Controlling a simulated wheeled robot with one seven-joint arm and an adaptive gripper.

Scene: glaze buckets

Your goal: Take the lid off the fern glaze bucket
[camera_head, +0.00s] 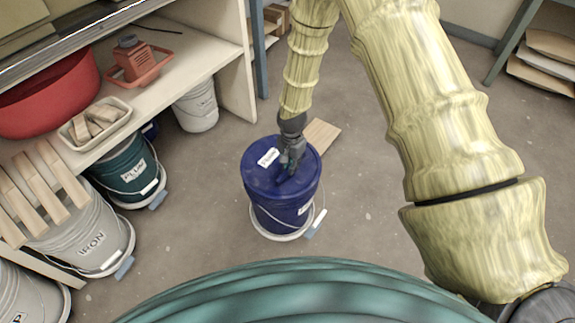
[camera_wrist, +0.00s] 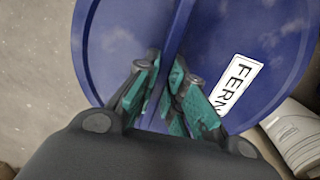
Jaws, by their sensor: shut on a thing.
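The fern glaze bucket (camera_head: 284,212) is dark blue and stands upright on the floor, with a wire handle hanging at its right side. Its blue lid (camera_head: 262,178) is on top and carries a white label; in the wrist view the label on the lid (camera_wrist: 118,45) reads FERN. A raised ridge (camera_wrist: 181,22) runs across the lid. My gripper (camera_head: 291,165) is over the lid from above. In the wrist view my gripper (camera_wrist: 170,85) has its teal fingers closed on the ridge from both sides. I cannot see a gap between lid and bucket.
The PLUM bucket (camera_head: 122,170) and the IRON bucket (camera_head: 80,238) stand under the shelf at left. A white bucket (camera_head: 197,106) stands behind, near the shelf's end panel. A wooden board (camera_head: 322,135) lies behind the blue bucket. The floor right of it is clear.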

